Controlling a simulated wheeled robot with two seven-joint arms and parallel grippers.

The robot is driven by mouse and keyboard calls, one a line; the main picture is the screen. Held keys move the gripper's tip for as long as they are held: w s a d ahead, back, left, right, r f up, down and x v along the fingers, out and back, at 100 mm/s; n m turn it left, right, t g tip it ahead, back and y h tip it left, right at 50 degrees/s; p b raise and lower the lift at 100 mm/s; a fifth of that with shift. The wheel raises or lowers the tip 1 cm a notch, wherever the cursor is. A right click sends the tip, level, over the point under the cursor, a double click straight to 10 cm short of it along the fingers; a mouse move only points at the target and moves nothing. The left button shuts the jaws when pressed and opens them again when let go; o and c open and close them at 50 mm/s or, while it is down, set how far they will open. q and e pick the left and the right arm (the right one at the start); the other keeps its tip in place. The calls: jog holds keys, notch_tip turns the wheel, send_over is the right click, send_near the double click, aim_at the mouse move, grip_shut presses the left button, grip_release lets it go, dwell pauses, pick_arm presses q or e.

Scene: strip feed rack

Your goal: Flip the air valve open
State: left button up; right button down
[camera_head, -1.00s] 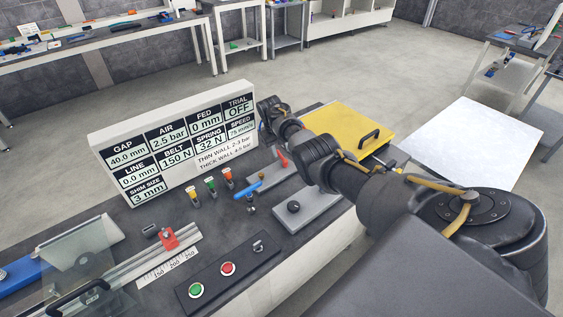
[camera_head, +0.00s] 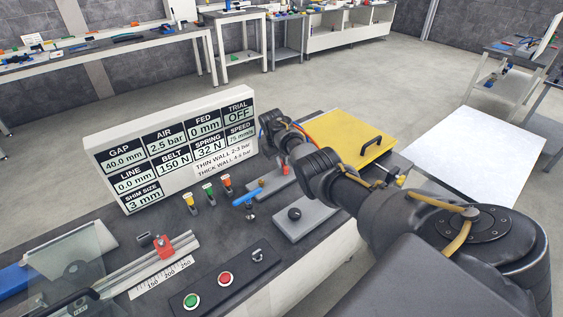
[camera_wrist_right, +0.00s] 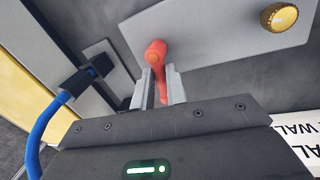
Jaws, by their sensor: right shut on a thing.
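The air valve's red-orange lever (camera_wrist_right: 156,55) shows in the right wrist view, mounted on a light grey plate (camera_wrist_right: 200,30). My right gripper (camera_wrist_right: 160,85) is shut on the lever, with one finger on each side of it. My right wrist and forearm hide most of the lever and the gripper there. My left gripper is not in view.
A yellow brass knob (camera_wrist_right: 280,17) sits on the same plate. A blue handle (camera_head: 247,196) and a black knob (camera_head: 294,213) stand close in front. The display board (camera_head: 170,150) rises to the left; a yellow panel (camera_head: 350,137) lies to the right.

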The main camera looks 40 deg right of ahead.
jog(key=shift+a+r+n+p, duration=0.1)
jog(key=shift+r+n+p, duration=0.1)
jog(key=shift+n+p, duration=0.45)
jog(key=shift+a+p, duration=0.1)
jog(key=shift+p, duration=0.4)
jog(key=shift+f+n, duration=0.25)
jog(key=shift+f, duration=0.05)
jog(key=c, duration=1.4)
grip_release()
jog(key=shift+r, duration=0.15)
notch_tip(320, 180, up, 10)
jog(key=a+p, duration=0.2)
jog(key=p, duration=0.6)
jog(key=shift+r, duration=0.15)
